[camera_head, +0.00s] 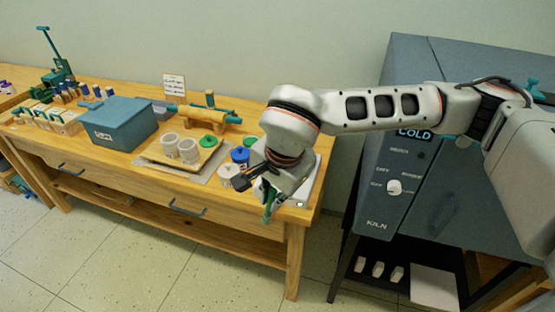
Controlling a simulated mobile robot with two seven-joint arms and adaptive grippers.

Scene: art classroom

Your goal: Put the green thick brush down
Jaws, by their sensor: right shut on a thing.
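My right arm reaches in from the right, and its gripper (258,185) is over the right end of the wooden table (262,232), near the front edge. The gripper is shut on the green thick brush (268,208), of which a green part shows below the fingers. The rest of the brush is hidden by the gripper and wrist. Whether the brush touches anything below it cannot be told. My left gripper is not in view.
Close by stand a white scale-like device (300,194), lidded jars (240,156) and a wooden board (202,161) with pale cups (188,150). A blue box (122,128) stands farther left. A kiln (400,150) is at the right, beside the table with a gap.

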